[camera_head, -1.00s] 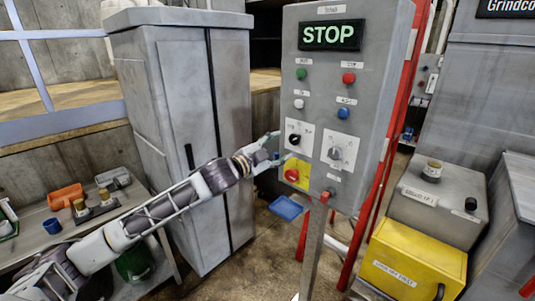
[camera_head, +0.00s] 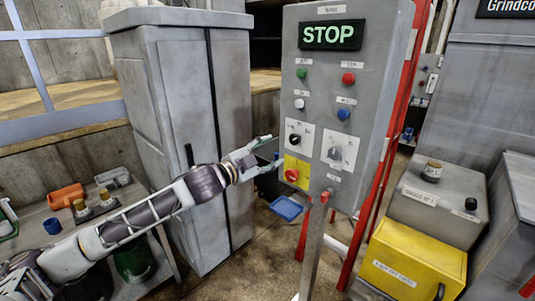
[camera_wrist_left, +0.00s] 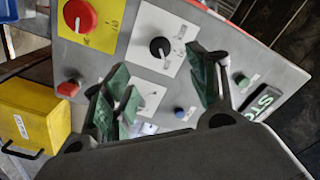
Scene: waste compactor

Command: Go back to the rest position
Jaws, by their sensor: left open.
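My left arm reaches in from the left in the head view, with its gripper (camera_head: 266,154) just left of the grey control panel (camera_head: 377,75). The gripper is open and empty; its green-padded fingers (camera_wrist_left: 163,98) are spread apart in the left wrist view, in front of the panel. The panel carries a lit STOP sign (camera_head: 332,35), green, red, white and blue buttons, and two rotary knobs. My right gripper is not in view.
A tall grey cabinet (camera_head: 165,110) stands behind my left forearm. A bench at the left holds an orange bin (camera_head: 66,196) and a blue cup (camera_head: 52,226). A blue tray (camera_head: 286,208) lies below the panel. A yellow box (camera_head: 412,262) and red posts stand right.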

